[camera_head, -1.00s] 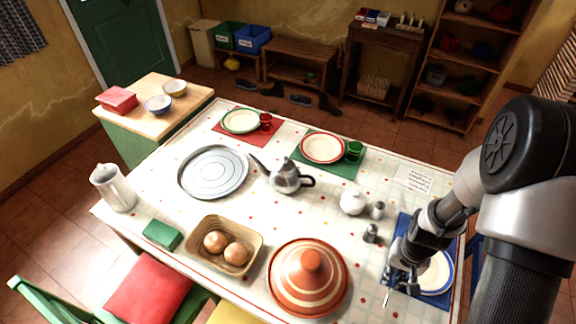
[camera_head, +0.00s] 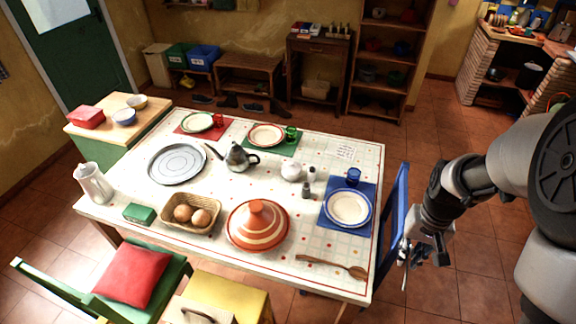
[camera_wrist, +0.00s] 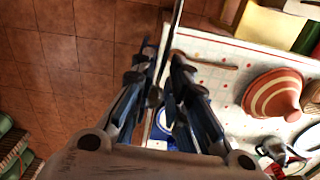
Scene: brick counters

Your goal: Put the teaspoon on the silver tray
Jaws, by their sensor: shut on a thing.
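The silver tray (camera_head: 177,164), round and empty, lies on the far left part of the table. My gripper (camera_head: 412,256) is beyond the table's right edge, beside the blue chair, far from the tray. In the wrist view my gripper (camera_wrist: 164,72) is shut on a thin dark handle, the teaspoon (camera_wrist: 176,28), which runs up out of the picture. Its bowl cannot be made out. In the head view the teaspoon (camera_head: 404,278) is only a thin sliver hanging below the fingers.
A teapot (camera_head: 237,158) stands just right of the tray. A wooden spoon (camera_head: 330,266) lies at the front edge. A blue chair (camera_head: 396,215) stands at the right edge.

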